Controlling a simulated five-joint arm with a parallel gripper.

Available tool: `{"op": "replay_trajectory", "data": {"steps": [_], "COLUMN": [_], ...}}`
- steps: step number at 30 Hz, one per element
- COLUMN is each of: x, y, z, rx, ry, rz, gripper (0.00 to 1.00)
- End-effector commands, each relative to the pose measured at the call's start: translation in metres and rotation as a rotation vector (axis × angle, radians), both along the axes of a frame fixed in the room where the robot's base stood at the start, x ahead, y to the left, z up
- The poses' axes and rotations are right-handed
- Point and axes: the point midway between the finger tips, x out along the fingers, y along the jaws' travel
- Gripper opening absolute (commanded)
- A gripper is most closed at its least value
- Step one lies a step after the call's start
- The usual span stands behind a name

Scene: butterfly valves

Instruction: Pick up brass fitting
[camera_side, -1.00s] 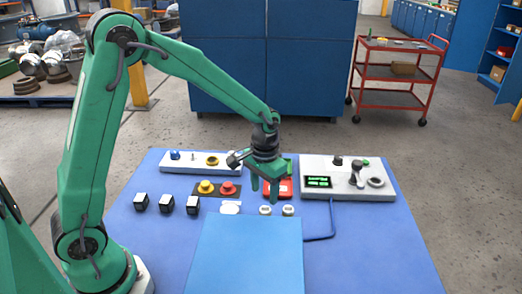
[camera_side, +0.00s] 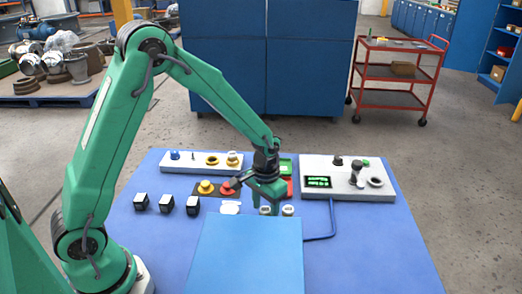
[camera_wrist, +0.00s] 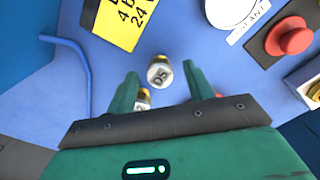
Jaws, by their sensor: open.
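Two small white-capped fittings, which show brass colour in the wrist view, stand on the blue table mat, one (camera_side: 265,210) left of the other (camera_side: 288,210) in the side view. In the wrist view, one fitting (camera_wrist: 159,72) has a cap that seems to read "D5" and sits between the fingertips of my gripper (camera_wrist: 161,76). My gripper (camera_side: 267,206) is open, low over the fittings. I cannot tell whether a finger touches either one.
A red button (camera_side: 228,188) and a yellow button (camera_side: 206,187) stand left of my gripper. A grey control box (camera_side: 340,190) is at the right. A strip (camera_side: 182,166) with knobs and rings lies behind. A blue panel (camera_side: 245,255) is in front.

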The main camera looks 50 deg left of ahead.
Motion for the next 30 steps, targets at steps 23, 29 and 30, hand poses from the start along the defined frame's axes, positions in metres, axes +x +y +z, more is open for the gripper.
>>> {"op": "replay_trajectory", "data": {"steps": [23, 29, 30], "x": [0.000, 0.000, 0.000], "y": [0.000, 0.000, 0.000], "z": [-0.017, -0.017, -0.016], "rx": [0.000, 0.000, 0.000], "ry": [0.000, 0.000, -0.001], "rz": [0.000, 0.000, 0.000], "gripper": [0.45, 0.05, 0.03]}}
